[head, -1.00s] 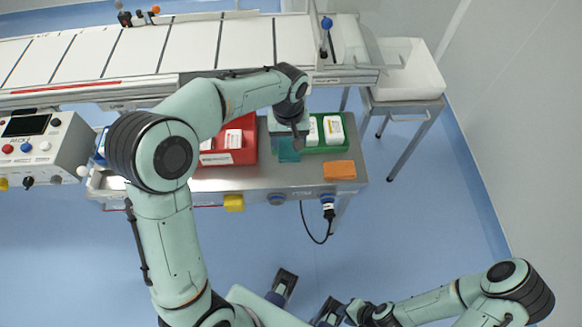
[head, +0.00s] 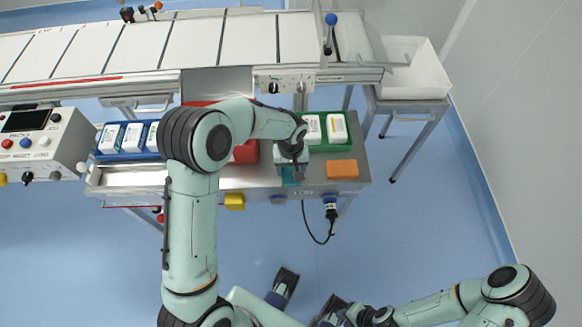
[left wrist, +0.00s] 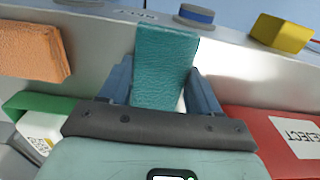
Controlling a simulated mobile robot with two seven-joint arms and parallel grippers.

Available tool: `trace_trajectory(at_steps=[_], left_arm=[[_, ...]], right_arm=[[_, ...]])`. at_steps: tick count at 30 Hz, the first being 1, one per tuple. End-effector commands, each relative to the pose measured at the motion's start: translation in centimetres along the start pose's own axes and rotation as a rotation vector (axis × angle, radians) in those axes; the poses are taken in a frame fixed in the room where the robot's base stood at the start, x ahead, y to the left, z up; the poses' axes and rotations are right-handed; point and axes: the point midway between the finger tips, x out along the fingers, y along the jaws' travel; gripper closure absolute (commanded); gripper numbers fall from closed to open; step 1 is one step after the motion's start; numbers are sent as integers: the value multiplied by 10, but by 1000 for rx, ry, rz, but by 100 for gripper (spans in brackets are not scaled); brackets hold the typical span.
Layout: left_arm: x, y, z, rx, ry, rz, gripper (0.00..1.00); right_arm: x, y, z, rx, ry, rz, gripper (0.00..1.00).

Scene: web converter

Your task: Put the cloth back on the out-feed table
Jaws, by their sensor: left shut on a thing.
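My left gripper (head: 291,172) is over the front part of the steel out-feed table (head: 255,182), between the red and green bins and left of an orange block. It is shut on a folded teal cloth (left wrist: 165,65), which stands out between the blue fingers (left wrist: 160,85) in the left wrist view. In the head view, only a little of the cloth (head: 290,183) shows below the gripper. I cannot tell whether the cloth touches the tabletop. My right arm is low at the bottom right; its fingers are not clear.
The orange block (head: 342,169) lies near the table's front right corner. A green bin (head: 330,148) with white packs, a partly hidden red bin (head: 244,153) and a blue bin (head: 112,154) stand behind. A yellow block (head: 234,201) and knobs line the front edge.

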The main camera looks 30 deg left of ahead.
Motion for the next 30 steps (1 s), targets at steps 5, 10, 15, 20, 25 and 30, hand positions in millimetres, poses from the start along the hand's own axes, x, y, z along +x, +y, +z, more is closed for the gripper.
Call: trace_trajectory(at_steps=[5, 10, 15, 20, 25, 30], left_arm=[[-1, 0, 0, 0, 1, 1, 66], [2, 0, 0, 0, 0, 0, 24], [2, 0, 0, 0, 0, 0, 12], [1, 0, 0, 0, 0, 0, 12], [-13, 1, -1, 0, 3, 1, 12], [-48, 1, -1, 1, 6, 3, 12]], right_arm=[[0, 0, 0, 0, 0, 0, 70], [2, 0, -1, 0, 3, -1, 70], [2, 0, -1, 0, 3, -1, 70], [1, 0, -1, 0, 3, -1, 70], [-2, -1, 0, 0, 0, 0, 70], [-5, -2, 0, -1, 1, -1, 70]])
